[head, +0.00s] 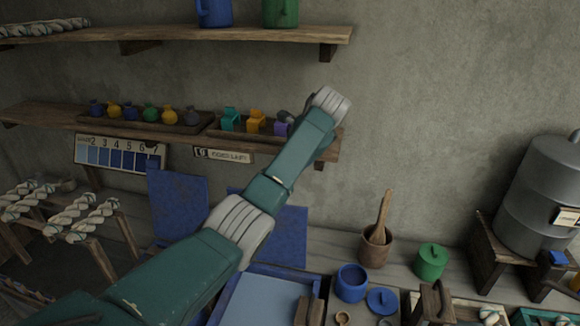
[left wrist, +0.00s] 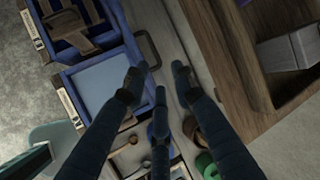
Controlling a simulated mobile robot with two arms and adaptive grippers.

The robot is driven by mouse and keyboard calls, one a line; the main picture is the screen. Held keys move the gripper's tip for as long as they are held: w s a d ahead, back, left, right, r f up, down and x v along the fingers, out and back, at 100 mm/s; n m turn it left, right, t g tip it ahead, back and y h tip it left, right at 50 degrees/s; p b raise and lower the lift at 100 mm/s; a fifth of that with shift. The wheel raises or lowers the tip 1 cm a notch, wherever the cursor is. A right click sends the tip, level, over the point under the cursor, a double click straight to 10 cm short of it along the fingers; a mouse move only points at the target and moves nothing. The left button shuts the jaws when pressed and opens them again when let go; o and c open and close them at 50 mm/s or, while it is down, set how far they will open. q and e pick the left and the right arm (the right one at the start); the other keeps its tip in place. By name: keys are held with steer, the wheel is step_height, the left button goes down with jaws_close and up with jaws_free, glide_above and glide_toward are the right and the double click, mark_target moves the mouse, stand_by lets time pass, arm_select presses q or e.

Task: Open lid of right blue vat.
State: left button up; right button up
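The right blue vat (head: 228,300) is at the bottom of the head view, with a pale blue surface inside its blue rim. It also shows in the left wrist view (left wrist: 88,72). A blue lid panel (head: 291,232) stands upright behind it, partly hidden by my left arm. A second blue panel (head: 178,208) stands upright to its left. In the left wrist view my left gripper (left wrist: 160,80) has its fingers spread apart with nothing between them, above the vat's right side. In the head view my arm reaches up toward the shelf end, and its fingers are mostly hidden. My right gripper is not in view.
A wooden shelf (head: 50,112) with small coloured jars is close behind the arm's end. A mortar (head: 375,250), blue pot (head: 351,284) and green pot (head: 430,262) stand right of the vat. A grey metal tank (head: 545,190) stands far right. The wall between is bare.

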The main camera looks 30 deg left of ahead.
mark_target(297, 213)
arm_select(q)
steer(key=shift+c, duration=0.7)
steer(key=shift+n+t+h, duration=0.5)
steer(key=shift+h, duration=0.1)
steer(key=s+d+f, duration=0.1)
steer(key=f, duration=0.3)
steer(key=s+d+f+b, duration=0.1)
steer(key=f, duration=0.4)
steer(key=s+d+f, duration=0.1)
steer(key=f, duration=0.3)
steer(key=shift+d+f, duration=0.25)
steer(key=shift+d, duration=0.15)
jaws_close()
step_height(297, 213, down, 14)
steer(key=s+a+r+t+b, duration=0.15)
steer(key=t+b, duration=0.25)
steer(key=b, duration=0.5)
steer(key=s+a+r+m+t+b, duration=0.1)
steer(key=s+a+r+t+b, duration=0.15)
steer(key=s+t+b, duration=0.3)
steer(key=s+a+r+m+t+b, duration=0.1)
steer(key=s+a+m+t+b, duration=0.1)
steer(key=s+a+t+b, duration=0.35)
steer(key=w+a+r+g+p, duration=0.1)
steer(key=w+p, duration=0.3)
steer(key=w, duration=0.8)
steer(key=shift+a+r, duration=0.25)
steer(key=shift+a, duration=0.1)
